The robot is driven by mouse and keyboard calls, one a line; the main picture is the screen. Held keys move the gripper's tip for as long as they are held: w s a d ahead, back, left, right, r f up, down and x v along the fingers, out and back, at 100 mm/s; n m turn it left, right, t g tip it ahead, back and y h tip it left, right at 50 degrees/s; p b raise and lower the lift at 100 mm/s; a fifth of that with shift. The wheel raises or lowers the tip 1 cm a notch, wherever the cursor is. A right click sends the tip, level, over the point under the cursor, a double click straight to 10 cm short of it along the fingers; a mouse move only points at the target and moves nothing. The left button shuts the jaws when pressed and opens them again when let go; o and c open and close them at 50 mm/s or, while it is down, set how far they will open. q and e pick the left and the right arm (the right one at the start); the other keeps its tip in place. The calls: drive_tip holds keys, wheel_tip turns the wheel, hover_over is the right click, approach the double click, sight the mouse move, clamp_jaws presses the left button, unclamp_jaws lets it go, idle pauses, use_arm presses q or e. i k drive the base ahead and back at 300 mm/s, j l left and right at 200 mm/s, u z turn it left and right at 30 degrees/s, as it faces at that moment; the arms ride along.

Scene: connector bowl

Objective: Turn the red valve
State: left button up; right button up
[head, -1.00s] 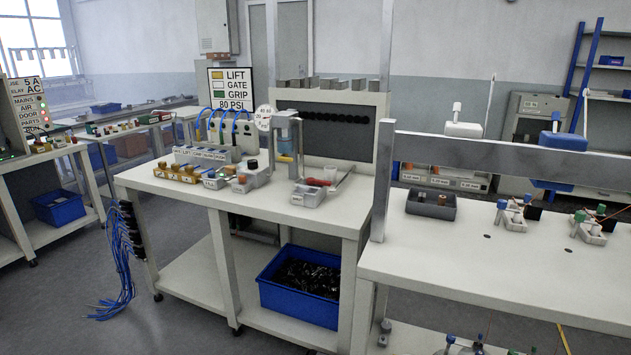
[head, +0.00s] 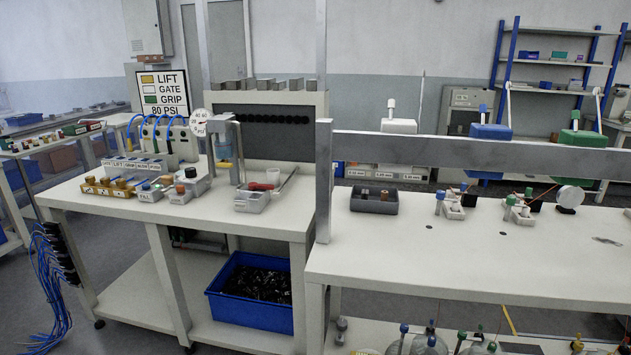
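I cannot make out a clear red valve. A small red part (head: 261,187) shows at a grey tray (head: 251,201) on the middle workbench (head: 190,212); it is too small to tell whether it is a valve or a tool handle. To its left stands a clear cylinder (head: 222,143) with a pressure gauge (head: 198,123) beside it. Neither of my grippers is in view.
A right workbench (head: 440,258) with a metal crossbar (head: 450,149) stands close by. It bears a dark tray (head: 373,201) and several small valve-like fittings. A blue bin (head: 251,294) sits on the lower shelf. Blue hoses (head: 48,290) hang at the left over open floor.

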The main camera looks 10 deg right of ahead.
sight(251, 185)
drive_tip(key=i+j+z, duration=0.4)
drive_tip(key=j+z, duration=0.2)
drive_tip(key=i+j+z, duration=0.1)
drive_tip(key=j, duration=0.2)
drive_tip(key=i+j+z, duration=0.1)
drive_tip(key=j, duration=0.2)
drive_tip(key=i+j+z, duration=0.1)
drive_tip(key=j, duration=0.2)
drive_tip(key=i+j, duration=0.1)
drive_tip(key=j, duration=0.3)
drive_tip(key=i+j, duration=0.15)
drive_tip(key=j, duration=0.3)
drive_tip(key=i+j+z, duration=0.1)
drive_tip(key=j, duration=0.3)
drive_tip(key=i+j, duration=0.1)
drive_tip(key=j, duration=0.35)
